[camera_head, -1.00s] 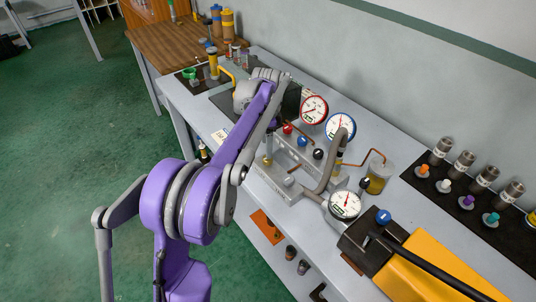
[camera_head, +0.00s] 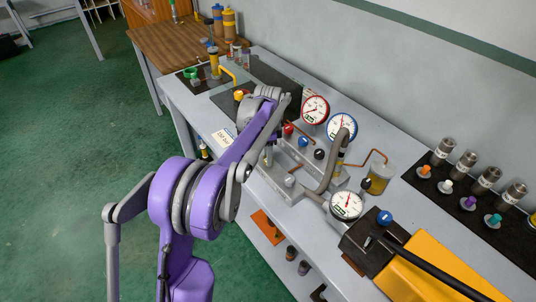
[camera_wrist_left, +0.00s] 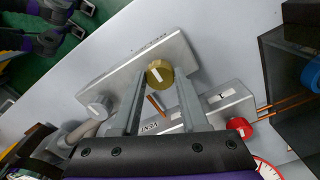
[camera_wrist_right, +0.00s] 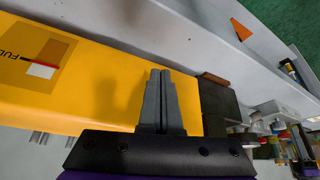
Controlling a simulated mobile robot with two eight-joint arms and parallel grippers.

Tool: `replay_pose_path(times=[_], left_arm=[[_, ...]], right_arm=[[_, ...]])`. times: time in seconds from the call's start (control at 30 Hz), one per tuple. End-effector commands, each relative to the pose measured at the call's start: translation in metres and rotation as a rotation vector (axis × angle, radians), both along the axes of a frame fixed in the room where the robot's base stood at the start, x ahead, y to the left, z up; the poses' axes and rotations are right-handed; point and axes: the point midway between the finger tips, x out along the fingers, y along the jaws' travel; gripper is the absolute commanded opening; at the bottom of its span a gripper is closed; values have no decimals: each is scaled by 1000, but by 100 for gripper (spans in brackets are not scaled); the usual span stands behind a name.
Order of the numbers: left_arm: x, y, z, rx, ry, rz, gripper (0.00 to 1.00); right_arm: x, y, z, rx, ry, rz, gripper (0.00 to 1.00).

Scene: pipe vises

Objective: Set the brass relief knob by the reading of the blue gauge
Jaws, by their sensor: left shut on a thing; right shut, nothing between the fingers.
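The brass relief knob (camera_wrist_left: 159,71) sits on a grey metal block (camera_wrist_left: 125,75) and has a pale mark on its top. My left gripper (camera_wrist_left: 159,78) has one finger on each side of it and is shut on it. In the head view my left gripper (camera_head: 268,150) is over the fixture and largely hides the knob. The blue gauge (camera_head: 341,126) stands behind, with a white dial; its reading is too small to tell. My right gripper (camera_wrist_right: 160,75) is shut and empty above a yellow surface.
A red gauge (camera_head: 314,109) stands beside the blue one, and a white-faced gauge (camera_head: 346,205) is nearer. A grey hose (camera_head: 331,168) arches between them. Red (camera_head: 288,129), blue (camera_head: 303,142) and black (camera_head: 319,154) knobs are close by. Plugs and cylinders stand on a dark mat (camera_head: 463,205).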

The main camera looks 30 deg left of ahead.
Motion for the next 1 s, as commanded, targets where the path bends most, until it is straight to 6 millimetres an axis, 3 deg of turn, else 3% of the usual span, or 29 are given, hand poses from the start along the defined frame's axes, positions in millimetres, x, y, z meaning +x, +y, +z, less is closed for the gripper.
replay_pose_path(times=[0.03, 0.1, 0.57, 1.0], left_arm=[[0, 0, 0, 0, 0, 0, 13], [0, 0, 0, 0, 0, 0, 0], [0, 0, 0, 1, 1, 77, 0], [-1, 0, 0, 1, 1, 441, 0]], right_arm=[[0, 0, 0, 0, 0, 0, 0], [0, 0, 0, 0, 0, 0, 0], [-1, 0, -2, 0, 1, 0, 0], [-3, 0, -8, 0, 5, 0, 0]])
